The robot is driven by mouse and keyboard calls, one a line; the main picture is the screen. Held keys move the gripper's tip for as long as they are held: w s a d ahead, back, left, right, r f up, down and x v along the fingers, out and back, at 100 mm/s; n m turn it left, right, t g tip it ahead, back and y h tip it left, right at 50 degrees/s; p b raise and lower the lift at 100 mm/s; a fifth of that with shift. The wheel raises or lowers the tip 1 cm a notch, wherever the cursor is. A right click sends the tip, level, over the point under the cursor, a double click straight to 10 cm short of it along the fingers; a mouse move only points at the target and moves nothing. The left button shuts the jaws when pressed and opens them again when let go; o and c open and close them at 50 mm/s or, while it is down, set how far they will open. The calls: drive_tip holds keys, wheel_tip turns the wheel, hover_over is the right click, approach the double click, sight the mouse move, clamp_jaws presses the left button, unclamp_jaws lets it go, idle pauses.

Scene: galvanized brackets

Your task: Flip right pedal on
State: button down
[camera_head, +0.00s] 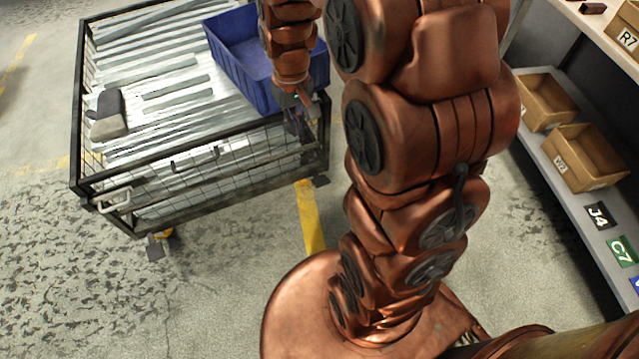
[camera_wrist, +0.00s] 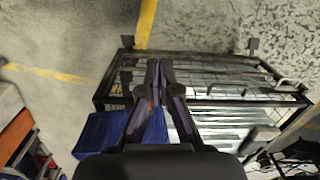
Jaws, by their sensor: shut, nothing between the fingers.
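A black-framed wire-mesh cart (camera_head: 205,157) stands at the left in the head view. A small dark pedal (camera_head: 320,181) sticks out low at its front right corner; it appears at the upper left of the cart in the wrist view (camera_wrist: 127,41). The left pedal (camera_head: 158,247) shows under the front left corner, with a yellow part beside it. My gripper (camera_head: 297,124) points down in front of the cart's right end, above the pedal's height. In the wrist view my gripper (camera_wrist: 160,64) has its fingers together and empty. It appears apart from the right pedal.
The cart holds metal strips, a grey object (camera_head: 108,117) and a blue bin (camera_head: 226,48) near my arm. A shelf (camera_head: 563,187) with cardboard boxes (camera_head: 588,157) stands at the right. Floor in front of the cart is clear, with a yellow line (camera_head: 310,215).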

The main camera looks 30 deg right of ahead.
drive_tip(key=w+d+f+b, duration=0.4)
drive_tip(key=w+f, duration=0.1)
drive_tip(key=f, duration=0.4)
drive_tip(key=w+d+f+b, duration=0.3)
drive_tip(key=w+f+b, duration=0.1)
drive_tip(key=f, duration=0.5)
drive_tip(key=m+t+b, duration=0.1)
drive_tip(key=t+b, duration=0.1)
drive_tip(key=b, duration=0.6)
hover_over(320, 180)
wheel_tip(320, 180, down, 22)
drive_tip(key=shift+w+r, duration=0.2)
drive_tip(key=shift+w, duration=0.25)
drive_tip(key=shift+f, duration=0.1)
drive_tip(key=shift+g, duration=0.3)
drive_tip(key=f+b, duration=0.1)
drive_tip(key=f, duration=0.2)
drive_tip(key=f+b, duration=0.1)
drive_tip(key=f, duration=0.3)
drive_tip(key=f+b, duration=0.1)
drive_tip(key=f, duration=0.2)
drive_tip(key=shift+w+f, duration=0.3)
drive_tip(key=shift+s+a+f+b, duration=0.1)
drive_tip(key=shift+s+f+b, duration=0.25)
drive_tip(key=shift+f, duration=0.2)
drive_tip(key=shift+s+f+b, duration=0.3)
drive_tip(key=shift+f, duration=0.2)
drive_tip(key=shift+s+f, duration=0.15)
drive_tip(key=shift+f, duration=0.15)
drive_tip(key=shift+s, duration=0.2)
